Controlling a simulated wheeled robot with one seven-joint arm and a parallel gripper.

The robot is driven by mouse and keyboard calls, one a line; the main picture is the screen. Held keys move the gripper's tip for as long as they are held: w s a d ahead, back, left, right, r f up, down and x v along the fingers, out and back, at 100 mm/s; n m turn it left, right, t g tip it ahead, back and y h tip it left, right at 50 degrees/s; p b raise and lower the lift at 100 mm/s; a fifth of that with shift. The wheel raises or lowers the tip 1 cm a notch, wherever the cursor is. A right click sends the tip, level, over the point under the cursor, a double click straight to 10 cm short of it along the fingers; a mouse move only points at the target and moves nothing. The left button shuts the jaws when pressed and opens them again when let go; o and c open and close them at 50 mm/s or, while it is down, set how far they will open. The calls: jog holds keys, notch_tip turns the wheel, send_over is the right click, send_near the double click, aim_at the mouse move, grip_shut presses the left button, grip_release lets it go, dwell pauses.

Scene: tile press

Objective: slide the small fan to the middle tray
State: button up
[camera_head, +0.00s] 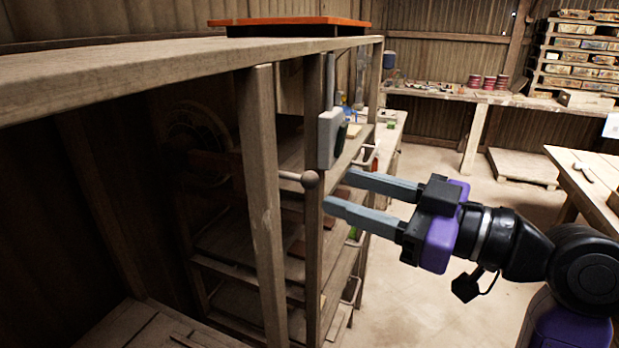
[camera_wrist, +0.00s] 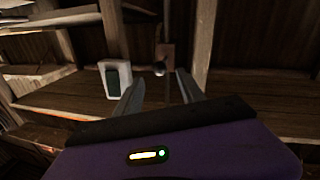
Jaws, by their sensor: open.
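My gripper (camera_head: 339,192) is open and empty, its two fingers pointing left at the wooden rack's front. In the wrist view its fingers (camera_wrist: 157,92) spread on either side of a rod with a round knob (camera_wrist: 159,69), which looks a little beyond them. The knob also shows in the head view (camera_head: 310,179), just left of the fingertips. No small fan can be made out for certain; a dim round shape (camera_head: 197,135) sits in shadow inside the rack. Several levels with metal handles show at the rack's right side; the middle handle (camera_head: 356,238) may belong to the middle tray.
A pale box with a dark panel (camera_head: 328,138) is fixed on the rack post, close above the fingers; it shows left of them in the wrist view (camera_wrist: 118,80). Rack posts (camera_head: 262,190) stand close by. An orange-topped slab (camera_head: 295,27) lies on top. Floor (camera_head: 430,300) is clear.

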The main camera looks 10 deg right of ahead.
aim_at(318, 183)
jog(key=p+x, duration=0.1)
jog(key=x, duration=0.6)
jog(key=shift+w, duration=0.1)
grip_shut()
dwell(1.3)
